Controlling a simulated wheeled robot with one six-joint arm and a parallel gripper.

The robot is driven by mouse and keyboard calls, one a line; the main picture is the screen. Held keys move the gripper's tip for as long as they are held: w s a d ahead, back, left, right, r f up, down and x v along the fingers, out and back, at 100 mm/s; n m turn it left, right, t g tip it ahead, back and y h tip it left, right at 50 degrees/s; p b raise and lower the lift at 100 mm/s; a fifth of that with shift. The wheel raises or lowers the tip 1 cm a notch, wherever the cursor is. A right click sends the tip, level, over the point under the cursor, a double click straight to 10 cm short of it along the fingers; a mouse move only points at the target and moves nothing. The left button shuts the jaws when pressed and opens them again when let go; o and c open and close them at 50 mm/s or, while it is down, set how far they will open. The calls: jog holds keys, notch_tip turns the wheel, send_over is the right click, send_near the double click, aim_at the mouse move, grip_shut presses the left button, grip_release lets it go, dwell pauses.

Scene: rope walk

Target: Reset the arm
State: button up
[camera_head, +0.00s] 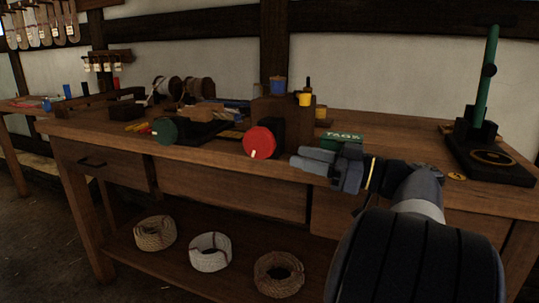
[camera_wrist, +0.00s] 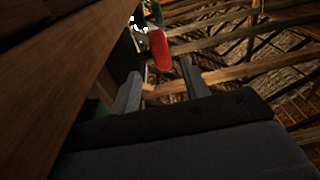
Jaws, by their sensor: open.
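My gripper (camera_head: 306,160) is held out at the bench's front edge, pointing left in the head view. In the wrist view its two fingers (camera_wrist: 161,72) stand apart with nothing between them. A red disc (camera_head: 261,142) on a dark block is just left of the fingertips in the head view. A red shape, likely this disc, shows beyond the fingertips in the wrist view (camera_wrist: 160,49). My arm reaches in from the lower right and hides part of the bench front.
The wooden bench (camera_head: 400,147) carries a green disc (camera_head: 165,130), a green TAGS box (camera_head: 343,139), a blue pot (camera_head: 278,83), a yellow pot (camera_head: 305,99) and a dark stand with a green post (camera_head: 486,75). Rope coils (camera_head: 210,252) lie on the lower shelf.

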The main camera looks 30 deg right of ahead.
aim_at(246, 147)
jog(key=b+x, duration=0.2)
jog(key=x, duration=0.8)
jog(key=shift+w+a+b, duration=0.25)
jog(key=shift+a+b, duration=0.05)
jog(key=shift+r, duration=0.1)
jog(key=shift+d, duration=0.1)
jog(key=shift+s+d, duration=0.1)
jog(key=shift+s, duration=0.05)
jog(key=p+v, duration=0.3)
jog(key=v, duration=0.8)
jog(key=b+x, duration=0.3)
jog(key=x, duration=0.8)
jog(key=shift+w+a, duration=0.2)
jog(key=shift+a, duration=0.1)
jog(key=shift+d+r+p, duration=0.15)
jog(key=shift+r+p, duration=0.1)
jog(key=shift+p, duration=0.55)
jog(key=g+h+p, duration=0.3)
jog(key=g+p, duration=0.1)
jog(key=p, duration=0.6)
jog(key=shift+s+d, duration=0.1)
jog(key=shift+s, duration=0.1)
